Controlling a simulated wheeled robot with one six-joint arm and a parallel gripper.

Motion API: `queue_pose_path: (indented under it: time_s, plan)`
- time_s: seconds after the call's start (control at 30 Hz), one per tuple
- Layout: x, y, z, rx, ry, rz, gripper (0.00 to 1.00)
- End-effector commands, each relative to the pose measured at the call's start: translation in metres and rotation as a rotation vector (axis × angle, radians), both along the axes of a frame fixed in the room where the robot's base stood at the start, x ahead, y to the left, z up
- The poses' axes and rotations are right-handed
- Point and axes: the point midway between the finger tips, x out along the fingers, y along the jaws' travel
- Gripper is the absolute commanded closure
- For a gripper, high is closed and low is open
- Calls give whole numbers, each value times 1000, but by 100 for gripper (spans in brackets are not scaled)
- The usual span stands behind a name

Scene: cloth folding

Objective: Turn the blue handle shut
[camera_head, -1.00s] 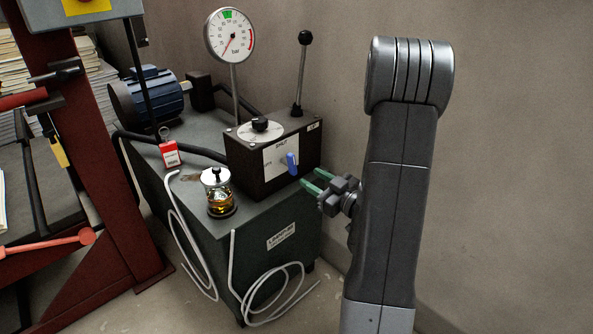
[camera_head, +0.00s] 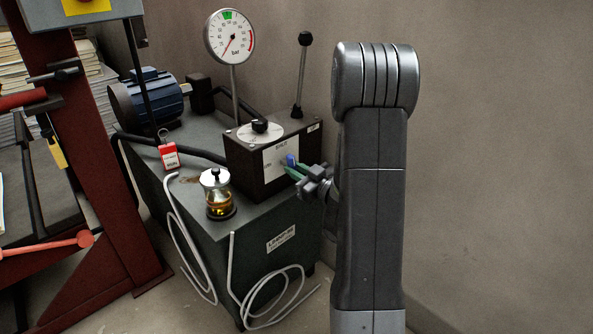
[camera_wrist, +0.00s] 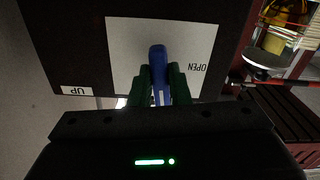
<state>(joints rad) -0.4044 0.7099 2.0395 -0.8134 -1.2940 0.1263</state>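The blue handle (camera_head: 291,159) is on the white label plate (camera_head: 275,163) on the front of a black valve box (camera_head: 240,160). My gripper (camera_head: 294,169) has its two green fingers at the handle. In the wrist view the handle (camera_wrist: 158,60) stands between the fingers (camera_wrist: 160,88), which lie close against both its sides with no clear gap. The word OPEN (camera_wrist: 190,68) shows upside down to the right of the handle, and the handle does not point at it.
A pressure gauge (camera_head: 229,38) and a black-knobbed lever (camera_head: 300,75) rise by the box. A glass jar (camera_head: 217,195) and a red tag (camera_head: 169,156) are left of it. A wall is close on the right. White hoses (camera_head: 190,245) hang in front.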

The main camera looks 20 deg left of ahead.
Motion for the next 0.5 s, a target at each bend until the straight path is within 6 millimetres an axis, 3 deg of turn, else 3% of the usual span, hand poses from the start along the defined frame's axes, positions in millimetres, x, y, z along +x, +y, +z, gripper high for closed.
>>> queue_pose_path:
  time_s: [0.5]
  plan:
    - [0,0,0,60,147,0,100]
